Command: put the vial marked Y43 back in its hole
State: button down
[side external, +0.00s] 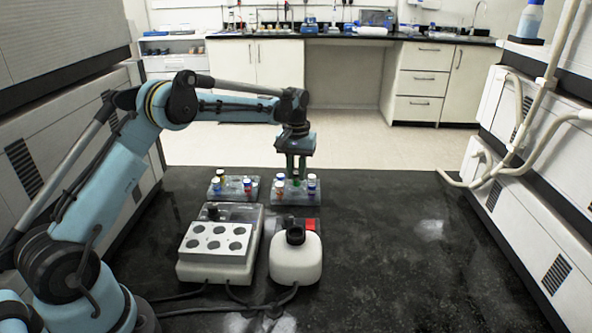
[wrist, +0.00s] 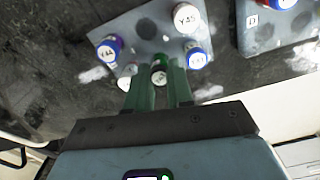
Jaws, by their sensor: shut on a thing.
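My gripper (side external: 296,174) is low over the right vial rack (side external: 285,200). In the wrist view, its two green fingers (wrist: 162,76) are shut on a vial with a pale cap and some green (wrist: 158,64). In the side view, the green of the held vial (side external: 297,183) shows just under the fingers. Its marking is too small to read surely, and I cannot tell whether its lower end is in a hole. Around it in the rack stand a white-capped vial (wrist: 186,17), two blue vials (wrist: 195,55) (wrist: 109,47) and a partly hidden pale one (wrist: 128,77).
A second rack (side external: 221,194) with several vials stands to the left. Cables lie at the front. The dark table (side external: 420,240) is clear on the right.

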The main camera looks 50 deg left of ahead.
jog(key=shift+f, duration=0.3)
jog(key=c, duration=0.6)
grip_release()
jog(key=shift+c, duration=0.2)
jog(key=shift+r, duration=3)
